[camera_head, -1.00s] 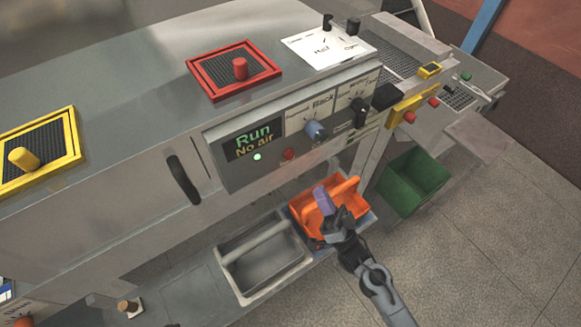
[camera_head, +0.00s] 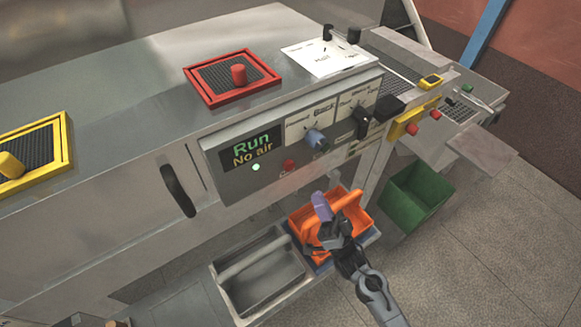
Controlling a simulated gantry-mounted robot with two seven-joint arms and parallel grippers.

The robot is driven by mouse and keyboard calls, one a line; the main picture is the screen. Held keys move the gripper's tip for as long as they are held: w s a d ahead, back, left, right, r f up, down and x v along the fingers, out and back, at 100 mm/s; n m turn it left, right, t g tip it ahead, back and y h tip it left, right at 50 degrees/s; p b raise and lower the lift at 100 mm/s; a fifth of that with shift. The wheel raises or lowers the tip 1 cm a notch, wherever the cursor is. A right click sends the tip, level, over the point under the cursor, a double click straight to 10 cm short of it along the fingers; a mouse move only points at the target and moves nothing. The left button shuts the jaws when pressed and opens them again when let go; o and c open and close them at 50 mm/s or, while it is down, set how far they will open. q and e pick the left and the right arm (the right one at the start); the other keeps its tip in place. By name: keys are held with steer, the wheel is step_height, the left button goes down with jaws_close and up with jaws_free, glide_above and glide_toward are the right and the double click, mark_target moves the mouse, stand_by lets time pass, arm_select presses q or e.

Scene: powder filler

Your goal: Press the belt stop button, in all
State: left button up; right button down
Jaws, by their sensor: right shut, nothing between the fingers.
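A small red button (camera_head: 289,166) sits on the front panel (camera_head: 232,185), beside a display reading "Run" and "No air" (camera_head: 252,150). No belt stop label is readable. My right gripper (camera_head: 322,208) is over the orange basket (camera_head: 300,222), below the panel and apart from all these buttons. It is shut and empty; a purple piece shows at its tip. My left gripper is not in view.
A metal tray (camera_head: 288,290) stands left of the orange basket, a green bin (camera_head: 428,178) to its right. Panel knobs (camera_head: 316,139) and a black block (camera_head: 388,104) stick out. A red-framed pad (camera_head: 213,94) lies on top. Open floor is at lower right.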

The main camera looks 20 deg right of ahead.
mark_target(289, 165)
steer(key=w+a+b, duration=0.2)
steer(key=w+b, duration=0.2)
steer(key=w, duration=0.3)
steer(key=shift+w+a, duration=0.2)
steer(key=shift+w, duration=0.2)
stand_by(0.7)
stand_by(0.6)
steer(key=shift+w, duration=0.15)
stand_by(0.5)
steer(key=shift+w+a, duration=0.15)
steer(key=shift+w, duration=0.1)
steer(key=shift+b, duration=0.3)
